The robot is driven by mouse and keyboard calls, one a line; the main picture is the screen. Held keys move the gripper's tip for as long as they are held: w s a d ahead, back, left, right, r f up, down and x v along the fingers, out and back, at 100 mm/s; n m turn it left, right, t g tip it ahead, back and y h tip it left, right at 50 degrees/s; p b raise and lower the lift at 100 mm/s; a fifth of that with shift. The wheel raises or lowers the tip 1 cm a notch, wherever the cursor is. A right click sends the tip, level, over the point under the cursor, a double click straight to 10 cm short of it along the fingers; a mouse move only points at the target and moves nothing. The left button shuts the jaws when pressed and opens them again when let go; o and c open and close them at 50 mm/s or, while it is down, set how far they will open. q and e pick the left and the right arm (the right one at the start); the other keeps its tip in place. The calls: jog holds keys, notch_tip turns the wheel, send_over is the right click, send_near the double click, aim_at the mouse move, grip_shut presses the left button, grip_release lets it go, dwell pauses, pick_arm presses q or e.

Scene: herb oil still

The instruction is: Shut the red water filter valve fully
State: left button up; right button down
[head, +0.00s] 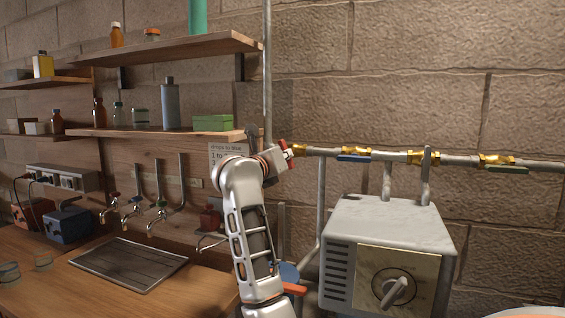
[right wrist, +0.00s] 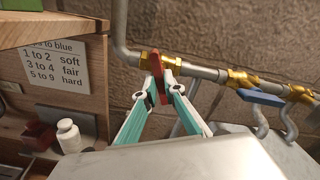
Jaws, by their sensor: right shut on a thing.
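The red valve handle (right wrist: 157,74) sits on a brass valve body (right wrist: 150,57) on the wall pipe, at the pipe's left end. In the wrist view it stands crosswise to the pipe. My right gripper (right wrist: 160,92) is shut on this handle, one teal finger on each side of it. In the head view the right gripper (head: 280,160) reaches up to the red handle (head: 284,148), with the arm below hiding part of the wall. My left gripper is not in view.
Along the pipe to the right are a blue handle (head: 353,158), lying along the pipe, and a green handle (head: 507,169). A grey box with a dial (head: 390,250) stands below. Shelves (head: 165,50) with bottles and a counter (head: 70,280) are left.

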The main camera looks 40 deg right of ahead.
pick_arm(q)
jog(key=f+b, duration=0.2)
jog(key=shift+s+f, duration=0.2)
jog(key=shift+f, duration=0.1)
pick_arm(e)
jog(key=m, duration=0.4)
jog(key=shift+f+m, duration=0.1)
jog(key=shift+m, duration=0.3)
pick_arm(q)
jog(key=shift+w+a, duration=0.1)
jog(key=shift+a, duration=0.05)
pick_arm(e)
jog(key=c, duration=2.1)
grip_release()
jog(key=shift+c, duration=0.2)
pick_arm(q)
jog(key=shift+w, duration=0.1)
pick_arm(e)
jog(key=v, duration=1.2)
